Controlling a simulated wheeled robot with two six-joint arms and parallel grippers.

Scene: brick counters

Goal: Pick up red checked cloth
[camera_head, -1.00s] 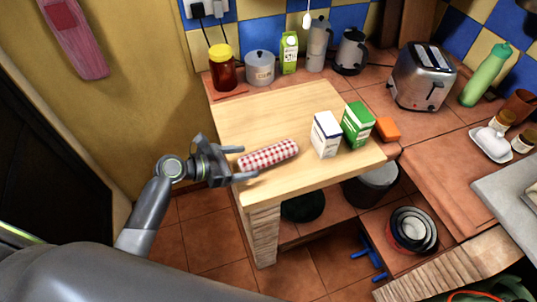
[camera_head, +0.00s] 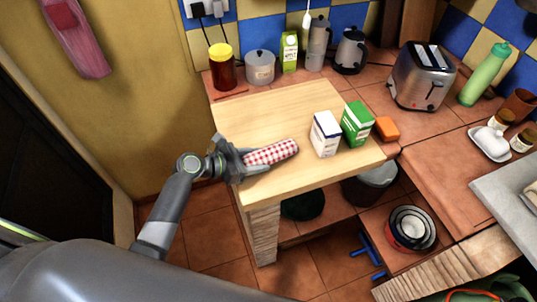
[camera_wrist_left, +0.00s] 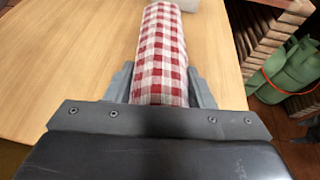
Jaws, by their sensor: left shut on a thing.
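The red checked cloth (camera_head: 272,152) is a rolled red-and-white bundle lying on the light wooden board (camera_head: 290,180). My left gripper (camera_head: 247,160) is at the cloth's left end, with its fingers on either side of it and shut on it. In the left wrist view the cloth (camera_wrist_left: 162,50) runs away from between the two fingers (camera_wrist_left: 160,88). I cannot see a gap between the cloth and the board. The right gripper is not in view.
A jar (camera_head: 221,67), a grey pot (camera_head: 260,67) and a toaster (camera_head: 422,76) stand behind. The board's back left is clear.

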